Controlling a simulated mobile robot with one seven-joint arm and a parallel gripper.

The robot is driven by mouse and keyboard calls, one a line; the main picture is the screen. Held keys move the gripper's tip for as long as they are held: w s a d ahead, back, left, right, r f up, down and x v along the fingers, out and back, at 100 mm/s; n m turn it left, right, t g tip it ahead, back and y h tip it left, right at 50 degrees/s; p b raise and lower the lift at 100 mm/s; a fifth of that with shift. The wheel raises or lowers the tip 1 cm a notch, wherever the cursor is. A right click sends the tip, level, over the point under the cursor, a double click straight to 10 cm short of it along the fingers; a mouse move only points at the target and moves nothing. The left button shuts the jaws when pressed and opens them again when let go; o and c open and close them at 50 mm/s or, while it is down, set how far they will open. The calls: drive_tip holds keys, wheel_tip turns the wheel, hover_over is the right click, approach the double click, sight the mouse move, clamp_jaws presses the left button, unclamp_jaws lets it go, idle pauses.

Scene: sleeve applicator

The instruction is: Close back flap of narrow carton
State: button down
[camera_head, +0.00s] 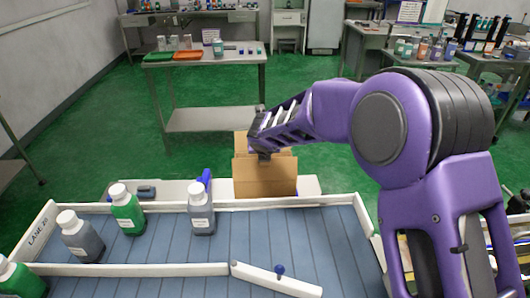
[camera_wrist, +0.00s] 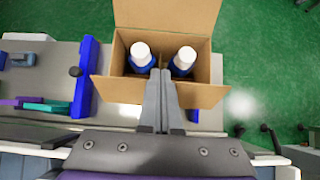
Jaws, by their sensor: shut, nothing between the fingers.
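The narrow cardboard carton (camera_head: 265,178) stands behind the conveyor in the head view, below and behind my gripper (camera_head: 262,155). In the wrist view the carton (camera_wrist: 121,55) is open at the top, and two blue bottles with white caps, a left one (camera_wrist: 141,56) and a right one (camera_wrist: 183,60), stand inside. A wide flap (camera_wrist: 168,14) stands open at the far edge. A near flap (camera_wrist: 118,90) spreads outward on the close side, partly hidden by my fingers. My gripper (camera_wrist: 160,72) is shut and empty, its fingertips over the carton's near part; contact cannot be told.
A blue guide block (camera_wrist: 84,80) stands left of the carton. The conveyor (camera_head: 180,245) in front carries several bottles, including a green one (camera_head: 126,208), with white rails and a diverter bar (camera_head: 275,280). Green floor lies clear behind the carton.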

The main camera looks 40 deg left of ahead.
drive_tip(key=shift+w+a, duration=0.15)
drive_tip(key=shift+w, duration=0.05)
drive_tip(key=shift+w+a+f, duration=0.1)
drive_tip(key=shift+w+a+f+p, duration=0.1)
drive_tip(key=shift+w+a+p, duration=0.1)
drive_tip(key=shift+p, duration=0.1)
idle(1.3)
